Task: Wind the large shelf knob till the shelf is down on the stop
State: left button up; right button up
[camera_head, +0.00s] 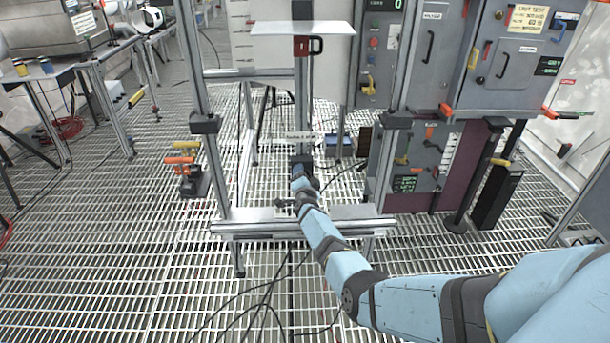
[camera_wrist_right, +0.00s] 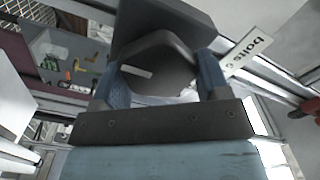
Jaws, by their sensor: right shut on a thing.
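The large knob (camera_wrist_right: 158,70) is dark grey with a pale mark on its face. In the right wrist view it sits between the two blue fingers of my right gripper (camera_wrist_right: 162,78), which is shut on it. In the head view my right gripper (camera_head: 303,182) is low at the upright post, and the knob is mostly hidden there. The white shelf (camera_head: 302,28) is high on the post, with a red block (camera_head: 301,46) under its front edge. I cannot make out the stop for certain. My left gripper is not in view.
A steel frame with a low crossbar (camera_head: 270,228) surrounds the post. Grey control cabinets (camera_head: 425,60) stand to the right. A small stand with orange and yellow handles (camera_head: 190,172) is on the grating floor at left. Cables lie below the crossbar.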

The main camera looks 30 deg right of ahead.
jog(key=shift+r+n, duration=0.2)
jog(key=shift+n, duration=0.8)
jog(key=n+p, duration=0.1)
jog(key=n, duration=0.1)
jog(key=shift+w+a+n, duration=0.1)
jog(key=shift+n, duration=0.2)
jog(key=n, duration=0.3)
jog(key=shift+a+n+p, duration=0.1)
jog(key=shift+n+p, duration=0.3)
jog(key=n, duration=0.3)
jog(key=shift+w+a+r+n, duration=0.1)
jog(key=shift+w+n, duration=0.05)
jog(key=shift+n, duration=0.15)
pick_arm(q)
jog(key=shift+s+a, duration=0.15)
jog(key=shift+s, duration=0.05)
pick_arm(e)
jog(key=shift+a+n, duration=0.15)
jog(key=shift+n, duration=2.05)
jog(key=shift+w, duration=0.1)
jog(key=o, duration=0.9)
